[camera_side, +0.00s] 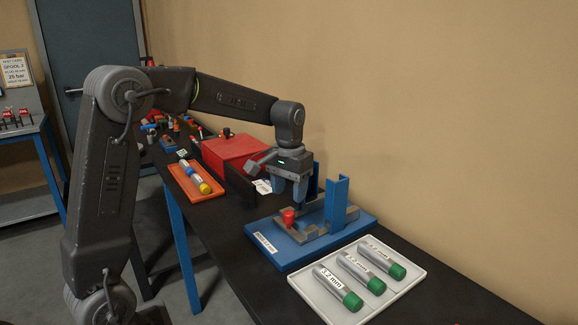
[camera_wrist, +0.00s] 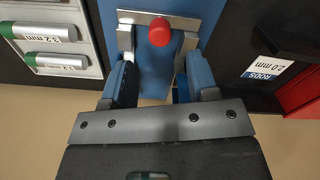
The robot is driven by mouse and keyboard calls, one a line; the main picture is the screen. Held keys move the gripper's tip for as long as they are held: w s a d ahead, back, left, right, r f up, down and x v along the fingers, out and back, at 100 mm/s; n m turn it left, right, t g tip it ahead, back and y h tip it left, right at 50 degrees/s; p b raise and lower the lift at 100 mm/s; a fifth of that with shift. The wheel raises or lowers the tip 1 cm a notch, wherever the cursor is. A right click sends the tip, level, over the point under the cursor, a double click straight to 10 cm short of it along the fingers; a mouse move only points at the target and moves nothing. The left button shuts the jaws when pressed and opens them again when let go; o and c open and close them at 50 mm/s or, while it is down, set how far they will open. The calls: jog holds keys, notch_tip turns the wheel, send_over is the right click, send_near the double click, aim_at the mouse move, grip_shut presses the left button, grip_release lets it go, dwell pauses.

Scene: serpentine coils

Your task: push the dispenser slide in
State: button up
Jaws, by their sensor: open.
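The dispenser (camera_side: 292,254) is a blue base with grey metal rails and blue uprights on the black bench. Its slide carries a red knob (camera_side: 289,217), which stands at the near left end of the rails. In the wrist view the knob (camera_wrist: 159,31) is at the top middle, beyond my fingertips. My gripper (camera_side: 289,190) points down over the dispenser, above and slightly behind the knob. In the wrist view the fingers of my gripper (camera_wrist: 158,78) are apart with nothing seen between them. The far part of the rails is partly hidden by my gripper and an upright.
A white tray (camera_side: 298,283) with three green-capped tubes lies right of the dispenser. A red box (camera_side: 232,150) with a black panel stands behind my gripper. The wall is close behind the bench.

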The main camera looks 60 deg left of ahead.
aim_at(289, 212)
notch_tip(289, 212, up, 7)
dwell(0.3)
notch_tip(289, 212, down, 14)
jog(key=n, duration=0.7)
jog(key=shift+s, duration=0.1)
dwell(0.4)
jog(key=shift+c, duration=0.3)
grip_shut()
